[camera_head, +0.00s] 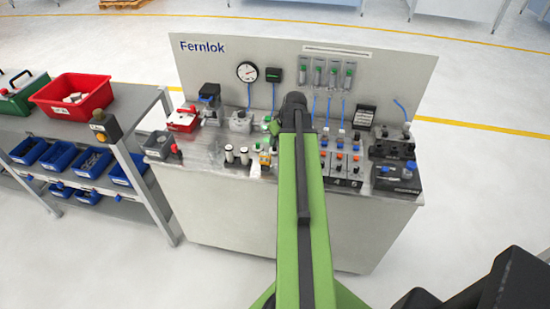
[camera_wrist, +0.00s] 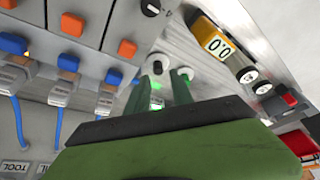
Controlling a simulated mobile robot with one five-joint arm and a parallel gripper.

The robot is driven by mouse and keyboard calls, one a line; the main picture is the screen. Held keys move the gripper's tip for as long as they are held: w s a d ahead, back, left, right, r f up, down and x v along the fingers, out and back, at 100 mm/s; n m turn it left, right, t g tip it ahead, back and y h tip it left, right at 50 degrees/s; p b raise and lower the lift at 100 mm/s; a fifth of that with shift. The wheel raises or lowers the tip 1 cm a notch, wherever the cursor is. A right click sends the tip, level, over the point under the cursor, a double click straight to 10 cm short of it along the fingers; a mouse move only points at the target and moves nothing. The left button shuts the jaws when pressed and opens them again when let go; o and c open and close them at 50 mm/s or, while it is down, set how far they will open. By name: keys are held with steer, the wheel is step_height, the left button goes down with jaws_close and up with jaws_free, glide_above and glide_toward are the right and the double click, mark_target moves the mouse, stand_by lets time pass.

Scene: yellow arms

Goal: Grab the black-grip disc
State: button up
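My gripper (camera_wrist: 167,90) points down at the bench in the wrist view, its two green fingers apart with a narrow gap. Two white cylinders with dark centres (camera_wrist: 262,87) lie to the right, apart from the fingers. They also stand on the bench in the head view (camera_head: 229,153).
The wrist view shows a yellow-framed counter (camera_wrist: 216,46), a red-topped part (camera_wrist: 289,99), and a panel of orange and blue buttons (camera_wrist: 72,25) at left. In the head view, the workbench (camera_head: 205,160) is crowded; a shelf with a red bin (camera_head: 75,85) stands left.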

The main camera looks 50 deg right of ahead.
mark_target(275, 149)
steer(key=b+x, duration=0.4)
steer(key=x, duration=0.1)
steer(key=shift+w+d+f+b, duration=0.25)
steer(key=shift+b, duration=0.05)
steer(key=shift+r, duration=0.15)
jaws_close()
